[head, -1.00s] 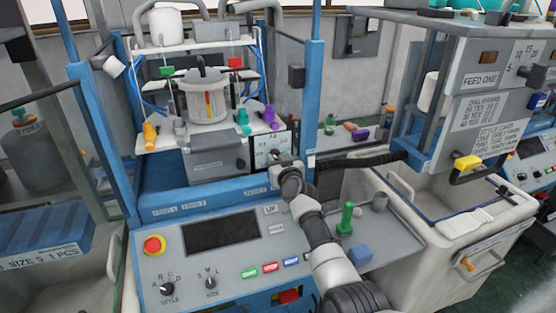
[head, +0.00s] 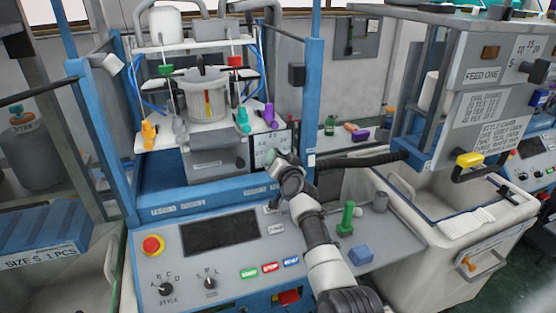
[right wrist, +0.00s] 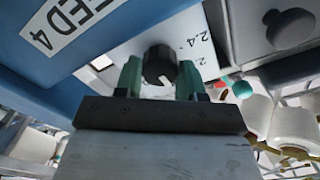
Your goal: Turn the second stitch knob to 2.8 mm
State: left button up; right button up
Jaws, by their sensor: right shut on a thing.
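A dark round stitch knob (right wrist: 158,65) sits on a pale scale plate (right wrist: 205,62) in the right wrist view. The marks 2.4 and part of another number starting with 2 show beside it. My right gripper (right wrist: 159,78) is shut on this knob, one green finger on each side. The knob's pointer is not clear. In the head view my right gripper (head: 277,157) reaches the scale plate (head: 262,143) on the machine's front and covers the knob. Whether this is the second knob I cannot tell. My left gripper is not in view.
A blue frame bar with a FEED 4 label (right wrist: 68,22) runs close by the gripper.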

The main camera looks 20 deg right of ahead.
jog(key=shift+m, duration=0.5)
jog(key=o, duration=0.9)
jog(key=shift+s+p, duration=0.25)
jog(key=shift+p, duration=0.05)
jog(key=shift+s+d+p, duration=0.2)
jog(key=shift+s+p, duration=3.1)
jog(key=shift+s, duration=1.9)
